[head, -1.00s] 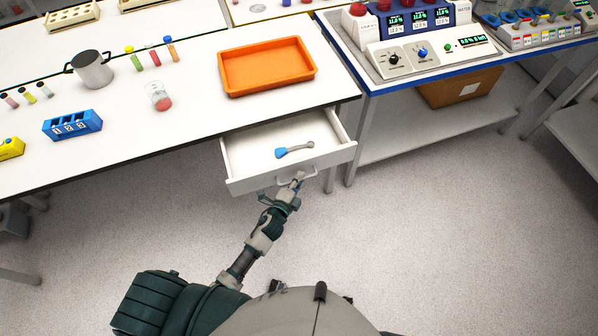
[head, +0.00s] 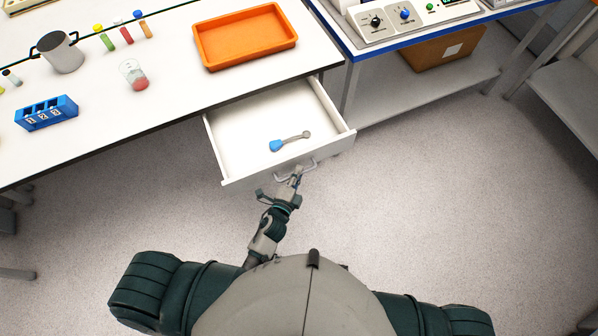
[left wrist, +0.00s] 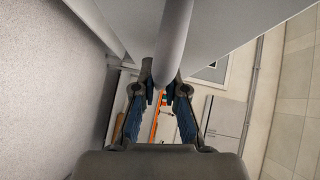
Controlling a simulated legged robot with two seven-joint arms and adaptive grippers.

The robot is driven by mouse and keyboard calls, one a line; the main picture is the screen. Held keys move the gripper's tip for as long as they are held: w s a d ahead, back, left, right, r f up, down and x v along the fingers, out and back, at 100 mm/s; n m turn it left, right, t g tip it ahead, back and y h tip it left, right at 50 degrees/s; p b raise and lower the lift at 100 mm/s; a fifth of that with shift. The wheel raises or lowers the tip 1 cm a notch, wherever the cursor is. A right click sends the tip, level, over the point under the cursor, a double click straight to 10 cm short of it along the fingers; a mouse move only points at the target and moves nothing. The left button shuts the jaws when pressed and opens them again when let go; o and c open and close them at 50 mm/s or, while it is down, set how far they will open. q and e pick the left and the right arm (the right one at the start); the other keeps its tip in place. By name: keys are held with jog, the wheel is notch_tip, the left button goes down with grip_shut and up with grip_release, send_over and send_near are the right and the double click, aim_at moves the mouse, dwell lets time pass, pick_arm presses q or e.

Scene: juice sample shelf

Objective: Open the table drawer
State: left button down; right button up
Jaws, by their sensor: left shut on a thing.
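The white table drawer (head: 240,120) stands well out from under the white table in the head view. A blue and grey tool (head: 290,141) lies inside it. The drawer handle (head: 310,167) is a light grey bar on the front panel. My left gripper (head: 294,176) is at the handle and shut on it. In the left wrist view the handle (left wrist: 175,45) runs between the two blue-padded fingers of the left gripper (left wrist: 162,95). The right gripper is not in view.
On the table (head: 180,110) are an orange tray (head: 245,67), a beaker with red liquid (head: 135,75), a metal pot (head: 60,52), a blue rack (head: 47,112) and several tubes. A blue-edged bench with instruments stands to the right. Open floor lies right of the drawer.

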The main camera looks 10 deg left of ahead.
pick_arm(q)
jog(key=c, duration=1.2)
grip_release()
jog(key=shift+s+a+f, duration=0.1)
jog(key=shift+a+f, duration=0.2)
jog(key=shift+f, duration=0.05)
jog(key=shift+a+r, duration=0.1)
jog(key=v, duration=1.2)
